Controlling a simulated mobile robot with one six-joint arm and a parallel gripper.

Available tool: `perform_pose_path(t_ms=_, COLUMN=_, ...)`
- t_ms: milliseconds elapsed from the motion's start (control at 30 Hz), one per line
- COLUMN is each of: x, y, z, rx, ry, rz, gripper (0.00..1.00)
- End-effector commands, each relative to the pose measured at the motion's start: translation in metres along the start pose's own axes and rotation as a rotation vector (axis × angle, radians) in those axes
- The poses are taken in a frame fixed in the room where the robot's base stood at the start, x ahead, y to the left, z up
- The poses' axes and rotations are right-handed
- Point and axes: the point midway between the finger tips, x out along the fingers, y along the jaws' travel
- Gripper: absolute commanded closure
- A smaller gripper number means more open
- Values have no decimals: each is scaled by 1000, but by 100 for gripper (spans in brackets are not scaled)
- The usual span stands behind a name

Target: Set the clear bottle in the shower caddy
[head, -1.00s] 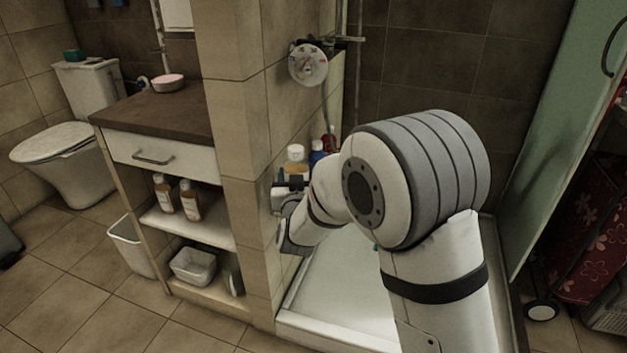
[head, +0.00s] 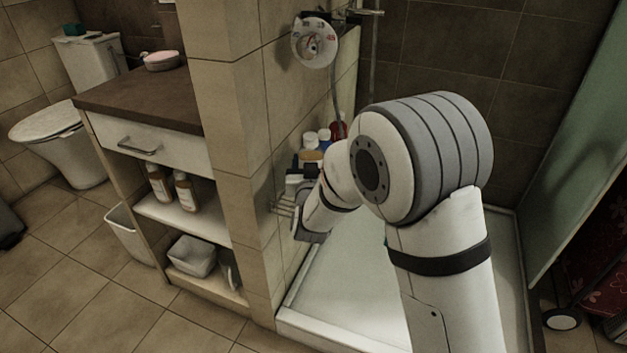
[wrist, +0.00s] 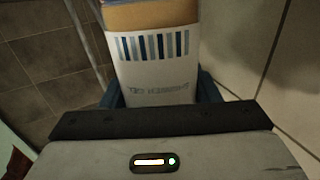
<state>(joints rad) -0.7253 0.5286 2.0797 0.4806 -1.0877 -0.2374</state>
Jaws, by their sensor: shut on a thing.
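The clear bottle (wrist: 155,75) fills the upper middle of the wrist view. It has amber contents and a white label with dark blue stripes and upside-down lettering. My gripper (wrist: 160,98) is shut on it, with blue finger pads on both sides of the label. In the head view my gripper (head: 299,175) is beside the tiled pillar, and my arm partly hides the bottle there. A wire rack, seemingly the shower caddy (head: 283,207), shows on the pillar's side just left of and below my gripper. Its inside is mostly hidden.
Several bottles, one a red bottle (head: 338,129), stand behind my gripper. The tiled pillar (head: 240,130) is close on the left. The shower tray (head: 345,275) below looks clear. A cabinet (head: 140,100) stands left.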

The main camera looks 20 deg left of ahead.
Motion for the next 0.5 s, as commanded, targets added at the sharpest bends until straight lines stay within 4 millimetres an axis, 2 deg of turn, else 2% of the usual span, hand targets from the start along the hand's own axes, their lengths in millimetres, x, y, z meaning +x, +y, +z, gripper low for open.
perform_pose_path(t_ms=300, x=-2, y=-10, z=40, rx=0, ry=2, rz=-13, gripper=73)
perform_pose_path(t_ms=500, x=-2, y=-11, z=40, rx=1, ry=4, rz=-14, gripper=73)
